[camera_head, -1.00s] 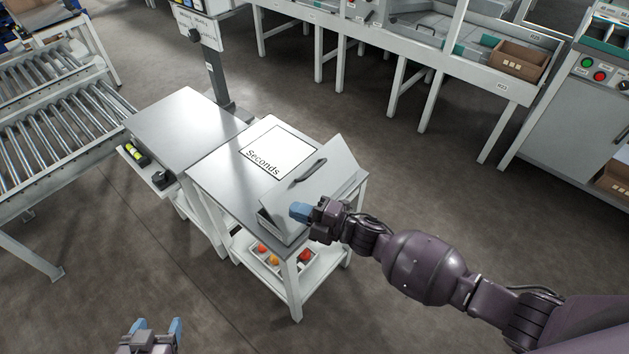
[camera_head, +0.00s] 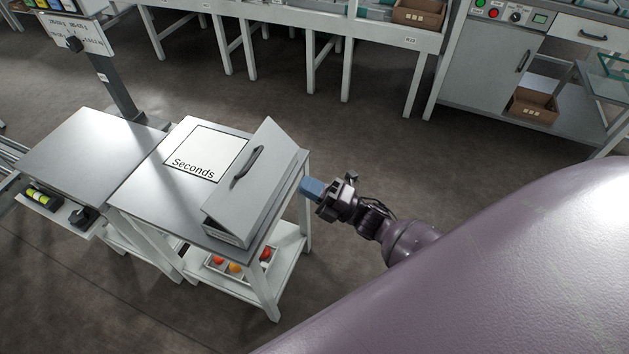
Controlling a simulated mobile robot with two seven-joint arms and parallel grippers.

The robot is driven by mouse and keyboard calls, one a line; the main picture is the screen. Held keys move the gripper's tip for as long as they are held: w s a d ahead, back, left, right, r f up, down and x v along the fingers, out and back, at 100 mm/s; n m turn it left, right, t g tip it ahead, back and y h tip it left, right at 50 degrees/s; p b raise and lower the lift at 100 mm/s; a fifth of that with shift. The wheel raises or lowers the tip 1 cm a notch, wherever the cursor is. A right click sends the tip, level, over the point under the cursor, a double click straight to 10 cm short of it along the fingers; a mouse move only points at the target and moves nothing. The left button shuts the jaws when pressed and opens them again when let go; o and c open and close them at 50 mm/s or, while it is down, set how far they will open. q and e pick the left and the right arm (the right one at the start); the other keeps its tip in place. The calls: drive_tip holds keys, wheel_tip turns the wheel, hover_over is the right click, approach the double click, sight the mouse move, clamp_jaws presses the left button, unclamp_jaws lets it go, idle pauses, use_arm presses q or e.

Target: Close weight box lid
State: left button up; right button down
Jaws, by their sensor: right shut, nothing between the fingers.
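The weight box (camera_head: 228,233) is a grey box with a small label low on its front, at the right side of the steel-topped table. Its grey lid (camera_head: 262,182) has a black bar handle (camera_head: 248,166) and stands at a slant; I cannot tell its exact angle. My right gripper (camera_head: 306,188) is shut and empty, with blue fingertips pointing left, just right of the box. I cannot tell whether the fingertips touch it. My left gripper is out of view.
A white "Seconds" sheet (camera_head: 207,152) lies left of the box. Below, a tray of red and orange tomatoes (camera_head: 236,267) stands on the table's shelf (camera_head: 284,262). The floor behind and right is open.

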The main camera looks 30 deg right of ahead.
sight(261, 172)
drive_tip(key=shift+x, duration=4.95)
use_arm(q)
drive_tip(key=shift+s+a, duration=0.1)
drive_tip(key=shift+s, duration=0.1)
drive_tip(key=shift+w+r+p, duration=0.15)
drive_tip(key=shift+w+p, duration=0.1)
drive_tip(key=shift+p, duration=0.05)
